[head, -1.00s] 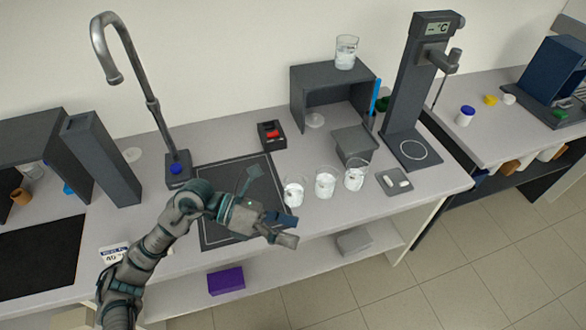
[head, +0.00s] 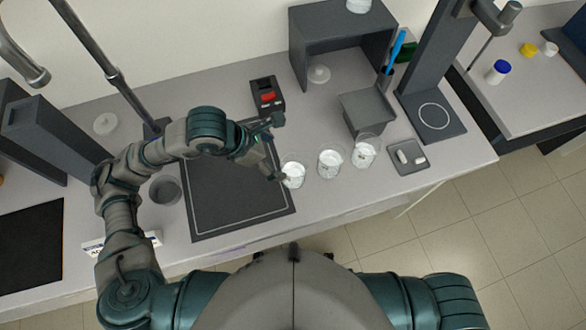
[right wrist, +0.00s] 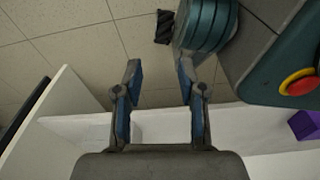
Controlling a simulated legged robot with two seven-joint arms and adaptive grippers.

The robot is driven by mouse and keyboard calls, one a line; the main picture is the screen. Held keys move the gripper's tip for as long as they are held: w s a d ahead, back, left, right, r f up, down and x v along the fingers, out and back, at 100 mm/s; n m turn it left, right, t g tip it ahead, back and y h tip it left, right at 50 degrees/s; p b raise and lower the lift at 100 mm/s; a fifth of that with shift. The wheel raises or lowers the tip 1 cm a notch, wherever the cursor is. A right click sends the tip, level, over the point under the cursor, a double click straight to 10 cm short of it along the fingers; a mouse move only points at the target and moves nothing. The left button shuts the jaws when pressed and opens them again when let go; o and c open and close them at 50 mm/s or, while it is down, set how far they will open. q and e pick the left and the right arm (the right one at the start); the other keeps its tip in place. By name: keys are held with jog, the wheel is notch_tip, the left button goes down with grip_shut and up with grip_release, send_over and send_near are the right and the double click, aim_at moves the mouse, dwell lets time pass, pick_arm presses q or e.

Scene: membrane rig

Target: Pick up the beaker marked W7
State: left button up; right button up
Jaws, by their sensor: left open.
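Three clear beakers with whitish contents stand in a row on the bench: a left one (head: 293,175), a middle one (head: 330,164) and a right one (head: 364,152). A further beaker (head: 358,5) stands on top of the grey box shelf, cut by the upper edge. I cannot read W7 on any of them. My left gripper (head: 276,150) is open, its fingers spread just left of and behind the left beaker; its lower fingertip is close to that beaker, and I cannot tell if they touch. My right gripper (right wrist: 159,78) is open and empty over the floor and lower shelf.
A dark framed mat (head: 235,215) lies under my left arm. A black box with a red top (head: 267,96) and a tall stand (head: 432,95) are farther back.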

aim_at(305, 169)
pick_arm(q)
jog(key=x, duration=0.9)
jog(key=shift+w+a+f, duration=0.1)
jog(key=shift+a+f, duration=0.1)
jog(key=shift+a, duration=0.1)
jog(key=shift+d+f, duration=0.2)
jog(key=shift+d, duration=0.15)
pick_arm(e)
jog(key=shift+d+f, duration=0.2)
pick_arm(q)
jog(key=shift+d, duration=0.1)
jog(key=c, duration=1.8)
jog(key=shift+c, duration=0.2)
pick_arm(e)
jog(key=shift+w+a+r, duration=0.1)
jog(key=shift+w+a, duration=0.05)
